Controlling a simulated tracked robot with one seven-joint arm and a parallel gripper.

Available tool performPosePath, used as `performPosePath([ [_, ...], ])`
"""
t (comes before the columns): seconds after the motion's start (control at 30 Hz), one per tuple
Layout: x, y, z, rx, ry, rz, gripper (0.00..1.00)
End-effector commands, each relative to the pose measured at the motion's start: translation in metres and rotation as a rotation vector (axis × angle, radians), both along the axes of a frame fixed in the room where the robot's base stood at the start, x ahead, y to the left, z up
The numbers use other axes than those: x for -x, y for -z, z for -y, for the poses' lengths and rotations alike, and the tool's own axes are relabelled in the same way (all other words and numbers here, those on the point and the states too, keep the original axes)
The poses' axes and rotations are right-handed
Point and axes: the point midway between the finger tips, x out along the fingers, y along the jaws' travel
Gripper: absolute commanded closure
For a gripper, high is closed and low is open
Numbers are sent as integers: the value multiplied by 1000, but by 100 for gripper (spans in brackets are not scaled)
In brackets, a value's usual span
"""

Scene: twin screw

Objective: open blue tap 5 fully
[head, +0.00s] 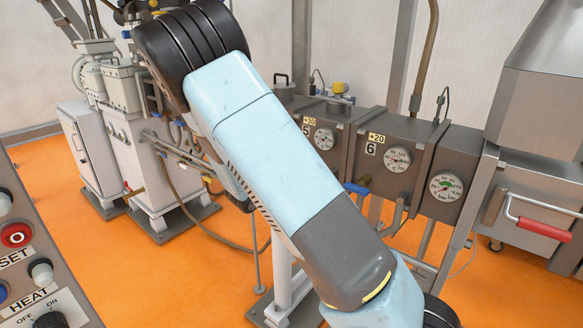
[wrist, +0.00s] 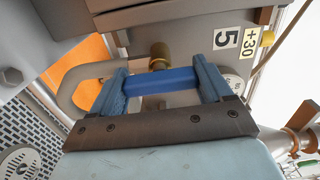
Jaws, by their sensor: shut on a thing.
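In the wrist view a blue tap handle (wrist: 162,81) sits between the two blue fingers of my gripper (wrist: 160,72). The fingers are shut on its two ends. The handle joins a brass fitting (wrist: 158,54) under a grey metal box (wrist: 190,32) with the label 5 (wrist: 227,36) and a +30 plate. In the wrist view the handle lies nearly level across the picture. In the head view box 5 (head: 327,150) stands behind my arm, which hides its tap and my gripper.
Box 6 (head: 386,165) with a gauge stands right of box 5, with another blue tap handle (head: 357,189) below it. A curved grey pipe (wrist: 70,88) is left of the held handle. A control panel (head: 45,265) is at lower left. Orange floor (head: 180,270) is open in front.

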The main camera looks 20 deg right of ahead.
Motion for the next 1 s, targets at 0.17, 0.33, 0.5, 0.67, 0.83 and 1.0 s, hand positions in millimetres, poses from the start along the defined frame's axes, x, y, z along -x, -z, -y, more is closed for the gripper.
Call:
performPosePath([
  [0.17,3,6,0,-3,1,-15,52],
  [0.33,3,5,0,-3,1,-12,11],
  [0.5,2,3,0,-2,1,-8,0],
  [0.67,1,2,0,-1,0,-5,0],
  [0.83,6,2,-8,-3,-1,-3,0],
  [1.0,22,2,-30,-3,-3,-5,0],
])
